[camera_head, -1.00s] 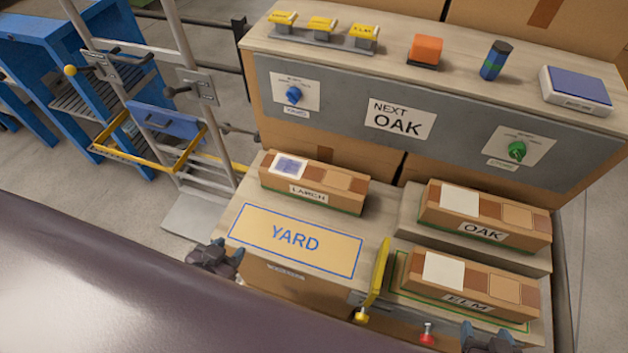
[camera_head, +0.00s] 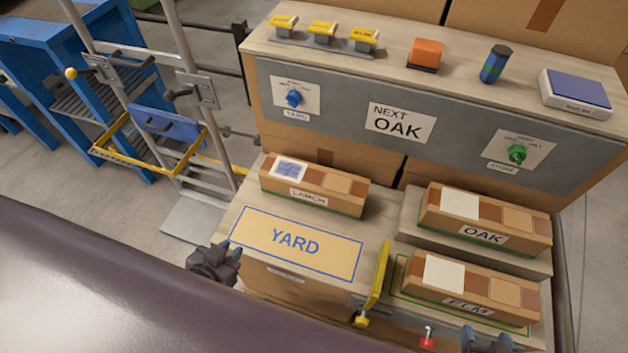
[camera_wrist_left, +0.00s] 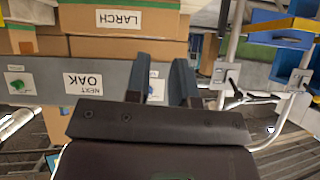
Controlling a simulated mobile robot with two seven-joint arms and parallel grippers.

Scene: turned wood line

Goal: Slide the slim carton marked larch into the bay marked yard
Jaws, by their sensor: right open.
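The slim brown carton marked LARCH (camera_head: 314,187) lies behind the bay marked YARD (camera_head: 330,262), a tan panel with a blue outline that is bare. The carton's label also shows at the top of the left wrist view (camera_wrist_left: 118,19). My left gripper (camera_head: 214,262) is at the bay's front left corner, apart from the carton. Its two fingers stand apart with nothing between them in the left wrist view (camera_wrist_left: 167,82). My right gripper (camera_head: 487,341) is open at the bottom edge, in front of the ELM carton, and only partly in view.
The OAK carton (camera_head: 485,220) and ELM carton (camera_head: 470,284) lie on the right. A yellow upright plate (camera_head: 380,275) stands between the YARD bay and ELM. Behind, a grey panel carries a NEXT OAK sign (camera_head: 400,122) and knobs. A hand truck (camera_head: 190,130) stands at left.

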